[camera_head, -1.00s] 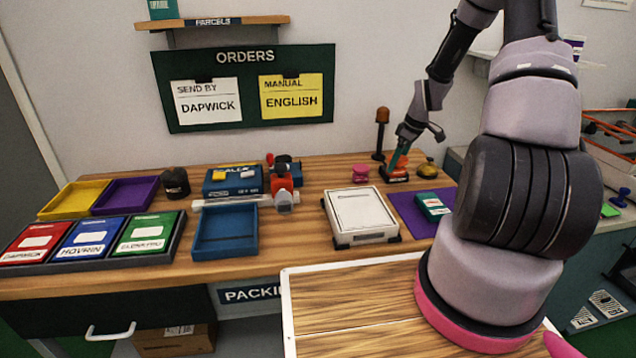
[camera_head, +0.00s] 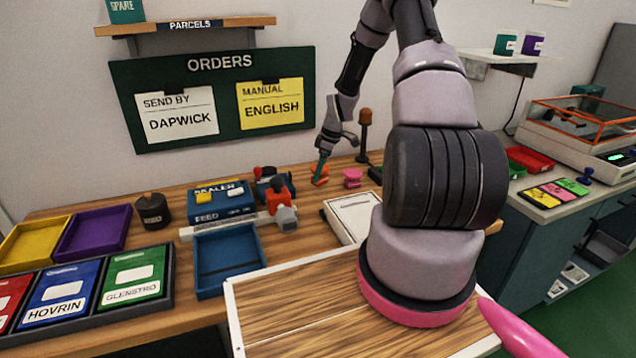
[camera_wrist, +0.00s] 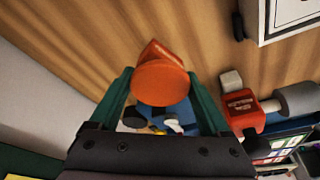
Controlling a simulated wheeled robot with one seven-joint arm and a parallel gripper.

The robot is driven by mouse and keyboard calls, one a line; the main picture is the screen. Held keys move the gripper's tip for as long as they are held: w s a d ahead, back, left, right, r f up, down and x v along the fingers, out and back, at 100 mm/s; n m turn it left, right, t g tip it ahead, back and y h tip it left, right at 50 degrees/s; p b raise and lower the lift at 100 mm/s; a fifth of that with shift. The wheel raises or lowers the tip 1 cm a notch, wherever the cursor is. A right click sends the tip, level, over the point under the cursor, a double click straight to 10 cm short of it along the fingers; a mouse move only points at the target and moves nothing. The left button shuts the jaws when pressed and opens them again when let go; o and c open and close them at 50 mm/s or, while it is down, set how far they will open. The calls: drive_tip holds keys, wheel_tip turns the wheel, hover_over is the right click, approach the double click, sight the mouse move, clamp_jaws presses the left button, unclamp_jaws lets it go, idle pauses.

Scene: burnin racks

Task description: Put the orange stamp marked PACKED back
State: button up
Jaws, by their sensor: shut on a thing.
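My gripper (camera_head: 320,162) is at the back of the wooden bench. It is shut on the orange stamp (camera_head: 319,180), just left of a pink stamp (camera_head: 352,178). In the wrist view, the stamp's round orange top (camera_wrist: 160,82) sits between the green fingertips (camera_wrist: 160,88), with an angular orange part beyond it. The PACKED marking is not readable, and I cannot tell whether the stamp touches the bench.
A red-and-grey tool (camera_head: 280,200) and the blue sealer (camera_head: 222,200) stand left of the gripper. A beacon post (camera_head: 364,135) stands behind, to the right. A white-framed scale (camera_head: 350,215) is in front. My arm hides the bench's right part.

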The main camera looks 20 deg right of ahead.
drive_tip(key=shift+d+f, duration=0.1)
drive_tip(key=shift+f, duration=1.95)
drive_tip(key=o, duration=0.9)
drive_tip(key=shift+f, duration=0.15)
drive_tip(key=v, duration=1.2)
wheel_tip(320, 180, up, 15)
drive_tip(key=m+h, duration=0.2)
drive_tip(key=m, duration=0.1)
hover_over(321, 180)
drive_tip(key=s, duration=0.4)
drive_tip(key=s+a+r+m+t, duration=0.1)
drive_tip(key=s+a+r+m, duration=0.2)
drive_tip(key=s+r, duration=0.4)
drive_tip(key=s+a+r+m+t+y, duration=0.1)
drive_tip(key=s+r+m, duration=0.4)
drive_tip(key=s, duration=0.5)
drive_tip(key=s+a+r+m+t, duration=0.3)
drive_tip(key=s+a+r+m, duration=0.1)
drive_tip(key=s+r, duration=0.4)
drive_tip(key=shift+s+a+r, duration=0.3)
drive_tip(key=shift+a+r, duration=0.2)
drive_tip(key=shift+a, duration=0.3)
